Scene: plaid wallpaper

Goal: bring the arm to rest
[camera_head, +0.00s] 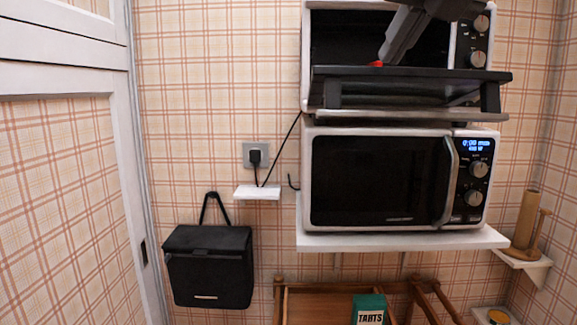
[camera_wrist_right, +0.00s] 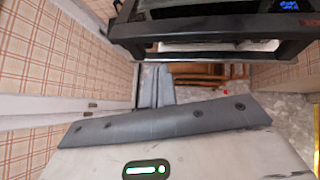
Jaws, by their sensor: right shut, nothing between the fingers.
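My right gripper (camera_head: 388,58) comes in from the top right of the head view. It is shut and empty, in front of the open upper oven (camera_head: 335,40) and just above its lowered door. A small red part shows near its tip. In the right wrist view the shut grey fingers (camera_wrist_right: 155,88) point away, with the dark edge of the oven door (camera_wrist_right: 210,28) above them. My left gripper is not in view.
The black oven door (camera_head: 410,88) sticks out level above a closed microwave (camera_head: 375,180) on a white shelf (camera_head: 400,240). A black bag (camera_head: 210,270) hangs at left. Below stands a wooden cart (camera_head: 320,308) with a green TARTS box (camera_head: 369,308). A white door (camera_head: 125,150) is at left.

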